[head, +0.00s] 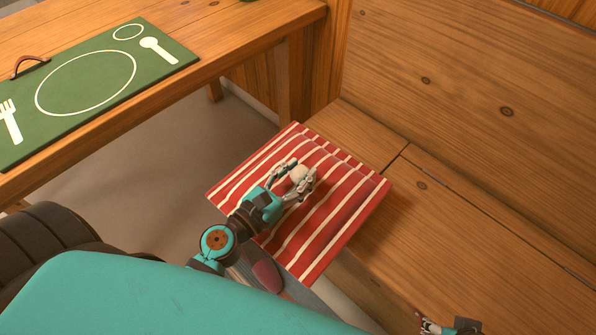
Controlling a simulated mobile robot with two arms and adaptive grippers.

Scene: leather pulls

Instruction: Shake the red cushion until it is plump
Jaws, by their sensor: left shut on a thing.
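The red cushion (330,225), flat and square with white stripes, is in the middle of the head view, by the wooden bench. My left gripper (299,180) is over the middle of the cushion. Its fingers are shut on the cushion, with a small pale bit showing between them. The fingers and my arm hide part of the cushion's left side. My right gripper (430,326) shows only in part at the bottom edge, to the right of the cushion, and its jaws are not clear.
A wooden table (225,45) stands at the upper left with a green place mat (150,75) on it. The bench seat (450,235) runs to the right below a high wooden back (480,85). Grey floor (140,165) is open between table and cushion.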

